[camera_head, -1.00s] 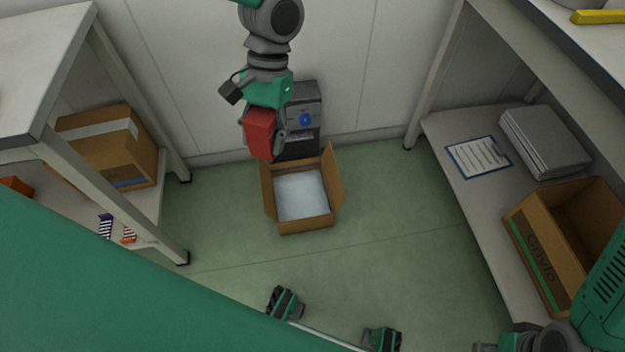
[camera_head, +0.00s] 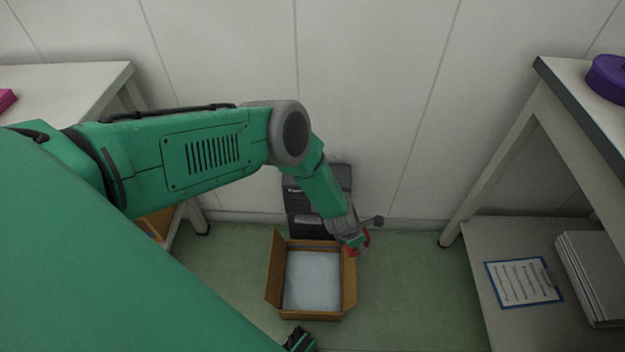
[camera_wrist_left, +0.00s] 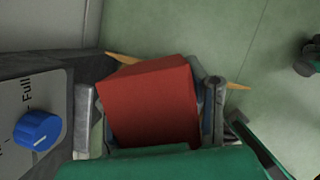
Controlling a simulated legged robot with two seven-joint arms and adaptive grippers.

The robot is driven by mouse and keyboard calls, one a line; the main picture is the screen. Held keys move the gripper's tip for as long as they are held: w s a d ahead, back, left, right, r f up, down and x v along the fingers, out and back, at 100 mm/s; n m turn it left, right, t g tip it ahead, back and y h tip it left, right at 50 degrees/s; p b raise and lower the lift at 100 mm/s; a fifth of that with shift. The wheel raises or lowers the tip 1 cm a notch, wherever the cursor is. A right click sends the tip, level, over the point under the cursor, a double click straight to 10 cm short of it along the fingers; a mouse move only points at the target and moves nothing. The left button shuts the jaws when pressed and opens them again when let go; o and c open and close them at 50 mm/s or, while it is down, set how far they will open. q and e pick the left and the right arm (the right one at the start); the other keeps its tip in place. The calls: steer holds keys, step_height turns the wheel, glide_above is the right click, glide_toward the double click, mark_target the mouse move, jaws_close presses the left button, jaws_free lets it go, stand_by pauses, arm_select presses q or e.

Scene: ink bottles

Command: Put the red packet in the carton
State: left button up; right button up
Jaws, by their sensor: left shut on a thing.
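My left gripper (camera_head: 354,244) is shut on the red packet (camera_head: 362,238), over or beside the right back corner of the carton in the head view. Only red bits of the packet show there, the rest hidden by the gripper. In the left wrist view the packet (camera_wrist_left: 150,103) is a plain red block between the two fingers (camera_wrist_left: 152,110). The open carton (camera_head: 312,316) stands on the floor with flaps spread and a pale inside. In the wrist view the packet hides most of it, with only flap tips (camera_wrist_left: 238,86) showing.
A dark grey machine (camera_head: 302,212) stands against the wall behind the carton; its blue knob (camera_wrist_left: 38,131) shows in the wrist view. A right shelf holds a clipboard (camera_head: 523,282) and grey stacked items (camera_head: 590,275). Green floor (camera_head: 405,290) is clear right of the carton.

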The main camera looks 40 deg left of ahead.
arm_select(q)
steer(key=s+a+f+n+y+b, duration=0.2)
steer(key=s+a+f+n, duration=0.15)
steer(key=f, duration=0.35)
steer(key=s+a+f+n+y+b, duration=0.1)
steer(key=s+a+f+n, duration=0.2)
steer(key=f+n, duration=0.3)
steer(key=n+y+b, duration=0.2)
steer(key=n, duration=0.2)
glide_above(305, 286)
steer(key=s, duration=0.1)
step_height(305, 286, down, 8)
steer(key=r, duration=0.1)
steer(key=shift+m, duration=0.25)
steer(key=f+b, duration=0.6)
steer(key=d+f+b, duration=0.1)
steer(key=f+b, duration=0.2)
steer(key=f, duration=0.1)
steer(key=shift+s+f+b, duration=0.1)
steer(key=shift+s+b, duration=0.15)
steer(key=shift+b, duration=0.1)
steer(key=shift+c, duration=0.6)
steer(key=o, duration=1.3)
steer(key=shift+r, duration=0.2)
